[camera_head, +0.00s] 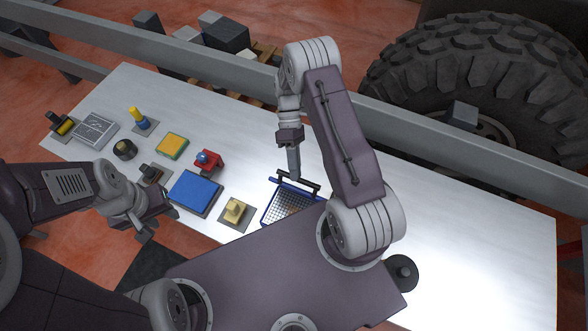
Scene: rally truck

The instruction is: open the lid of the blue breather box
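A blue-rimmed box (265,215) with a pale mesh inside lies on the white table, just right of the middle; I take it to be the breather box. Its mesh is exposed. A dark bar with a blue edge (298,185) runs along its far side; it may be the lid seen edge-on, but I cannot tell. My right gripper (294,174) points down at this bar, touching or just above it; its fingers look close together. My own body hides the box's near right part. My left gripper (146,235) is by the table's near left edge, away from the box.
A flat blue panel (195,191), a tan knobbed block (235,211), a red fitting (208,161) and several other parts stand to the left on the table (440,230). The table's right side is mostly clear. A grey rail (420,135) and large tyre (470,75) stand behind.

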